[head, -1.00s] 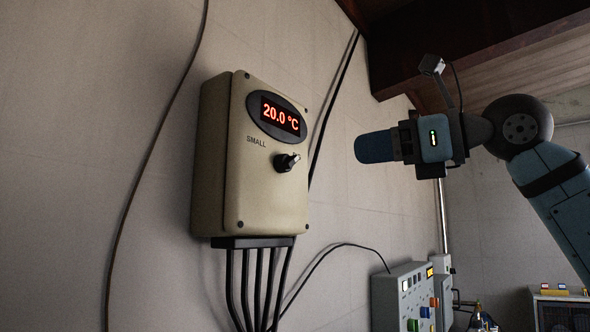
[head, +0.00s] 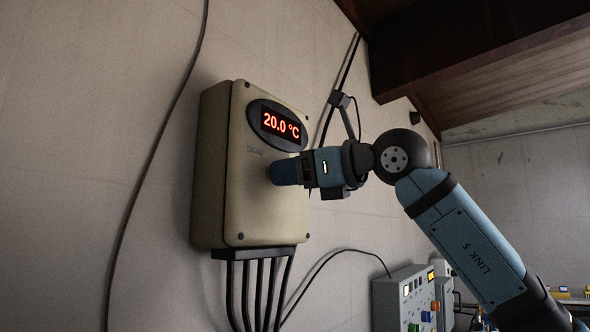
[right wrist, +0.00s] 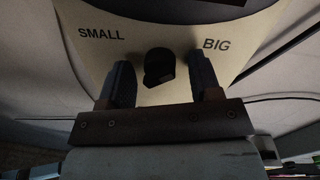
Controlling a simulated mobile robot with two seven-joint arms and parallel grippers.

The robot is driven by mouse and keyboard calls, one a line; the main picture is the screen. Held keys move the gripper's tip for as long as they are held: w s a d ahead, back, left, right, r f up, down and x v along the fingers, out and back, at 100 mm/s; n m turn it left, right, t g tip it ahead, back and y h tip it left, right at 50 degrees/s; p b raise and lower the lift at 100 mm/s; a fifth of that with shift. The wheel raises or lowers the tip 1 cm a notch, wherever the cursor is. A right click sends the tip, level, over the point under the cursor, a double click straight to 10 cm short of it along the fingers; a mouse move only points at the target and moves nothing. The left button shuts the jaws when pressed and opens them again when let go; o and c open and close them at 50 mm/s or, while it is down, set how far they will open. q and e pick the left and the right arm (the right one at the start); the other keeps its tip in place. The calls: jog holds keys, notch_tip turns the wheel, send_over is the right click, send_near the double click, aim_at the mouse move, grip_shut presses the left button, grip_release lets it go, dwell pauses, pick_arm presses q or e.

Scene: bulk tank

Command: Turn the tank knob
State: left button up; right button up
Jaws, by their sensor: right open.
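The beige tank control box (head: 252,215) hangs on the wall in the head view, its red display (head: 281,124) reading 20.0 °C. My right gripper (head: 276,174) is at the box's front face and hides the knob there. In the right wrist view the black knob (right wrist: 159,67) sits between the words SMALL and BIG. The two fingers of my right gripper (right wrist: 164,85) stand open on either side of it, with a gap visible on both sides. My left gripper is not in view.
Several black cables (head: 262,290) run down from under the box. A grey panel with coloured buttons (head: 412,300) stands at lower right. A dark wooden beam (head: 470,65) crosses the upper right.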

jog(key=shift+c, duration=0.2)
jog(key=c, duration=0.8)
jog(key=shift+n, duration=0.3)
jog(key=shift+c, duration=0.2)
jog(key=shift+s+r+n+t+h+p, duration=0.15)
jog(key=shift+n+h, duration=0.1)
jog(key=shift+n, duration=2.8)
jog(key=shift+w+n+t+h+p, duration=0.1)
jog(key=shift+n+h, duration=0.1)
jog(key=shift+n, duration=2.9)
jog(key=shift+s+r+n+t+h+p, duration=0.15)
jog(key=shift+n+h, duration=0.1)
jog(key=shift+n, duration=2.8)
jog(key=shift+w+f, duration=0.1)
jog(key=o, duration=0.8)
jog(key=shift+o, duration=0.4)
jog(key=shift+f, duration=0.1)
